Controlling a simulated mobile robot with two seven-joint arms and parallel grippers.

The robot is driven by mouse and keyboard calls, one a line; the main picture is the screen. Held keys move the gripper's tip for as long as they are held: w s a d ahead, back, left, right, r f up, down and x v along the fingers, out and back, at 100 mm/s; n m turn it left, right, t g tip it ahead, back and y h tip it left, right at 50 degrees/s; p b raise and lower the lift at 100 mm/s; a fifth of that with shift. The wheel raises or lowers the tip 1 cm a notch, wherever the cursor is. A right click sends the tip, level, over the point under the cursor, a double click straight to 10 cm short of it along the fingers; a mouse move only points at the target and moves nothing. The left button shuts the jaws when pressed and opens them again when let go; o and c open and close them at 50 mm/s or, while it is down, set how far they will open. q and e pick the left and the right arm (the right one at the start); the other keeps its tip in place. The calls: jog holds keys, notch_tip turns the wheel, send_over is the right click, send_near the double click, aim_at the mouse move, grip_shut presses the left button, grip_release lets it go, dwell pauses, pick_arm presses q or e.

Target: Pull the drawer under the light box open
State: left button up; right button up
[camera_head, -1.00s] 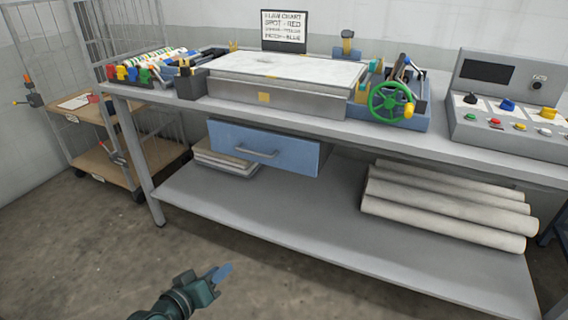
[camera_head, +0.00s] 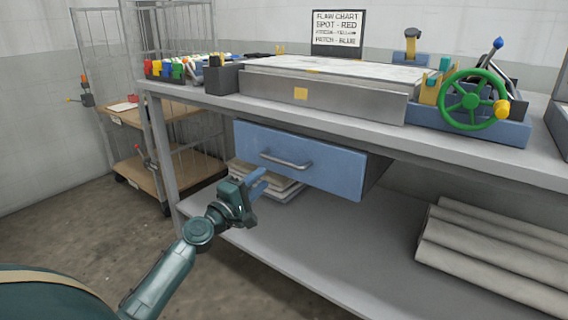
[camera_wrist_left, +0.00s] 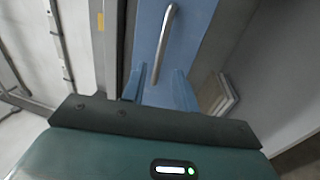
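The blue drawer (camera_head: 330,168) hangs under the bench top, below the light box (camera_head: 320,88). A grey bar handle (camera_head: 286,160) runs across its front. My left gripper (camera_head: 262,180) is in front of the drawer, a little below and left of the handle, and apart from it. In the left wrist view its two blue fingers (camera_wrist_left: 158,86) are spread with nothing between them. The handle (camera_wrist_left: 164,40) shows beyond the fingertips there, in line with the gap. My right gripper is in neither view.
A stack of flat boards (camera_head: 272,180) lies on the lower shelf under the drawer. Pale rolls (camera_head: 490,245) lie on that shelf at the right. A bench leg (camera_head: 163,160) and a wire cart (camera_head: 150,165) stand left. The floor in front is free.

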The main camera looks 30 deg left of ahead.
aim_at(280, 163)
pick_arm(q)
jog(key=x, duration=0.9)
jog(key=shift+w+d+b, duration=0.1)
jog(key=shift+w+b, duration=0.25)
grip_shut()
jog(key=shift+f, duration=0.1)
